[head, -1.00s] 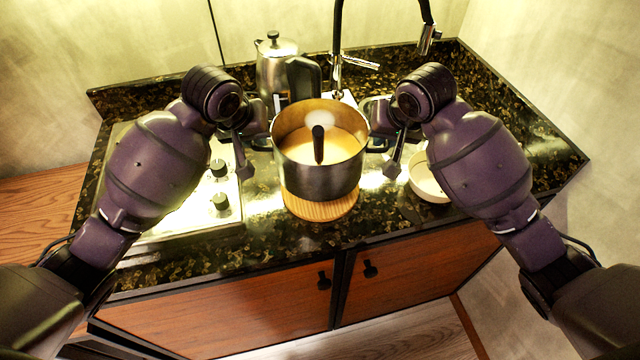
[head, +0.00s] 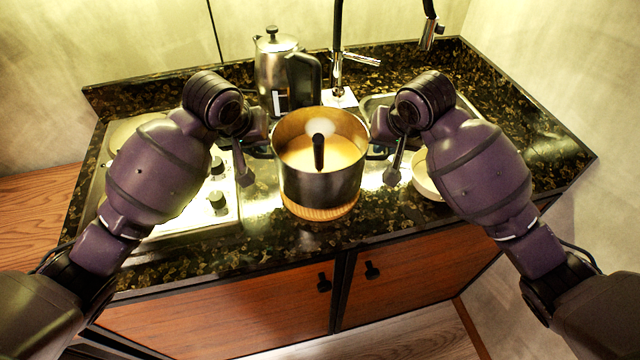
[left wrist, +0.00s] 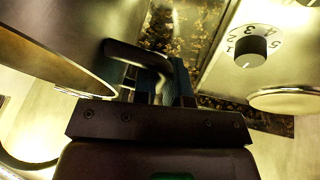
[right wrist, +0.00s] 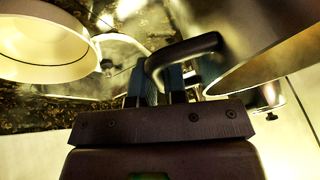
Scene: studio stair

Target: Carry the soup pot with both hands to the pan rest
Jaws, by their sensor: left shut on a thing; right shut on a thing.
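The soup pot (head: 318,185) is a steel pot with yellowish soup and a dark ladle handle standing in it. It is upright over the round wooden pan rest (head: 318,212), which shows below its base; I cannot tell whether they touch. My left gripper (head: 268,145) is shut on the pot's left handle, and the black handle (left wrist: 140,55) shows between its fingers in the left wrist view. My right gripper (head: 375,143) is shut on the right handle (right wrist: 185,52), seen in the right wrist view.
A steel coffee pot (head: 278,75) stands behind the pot. A stove with knobs (head: 218,200) is at left. A white bowl (head: 427,178) is close on the right, partly behind my right arm. The tap (head: 338,60) and sink are behind. The counter's front edge is near.

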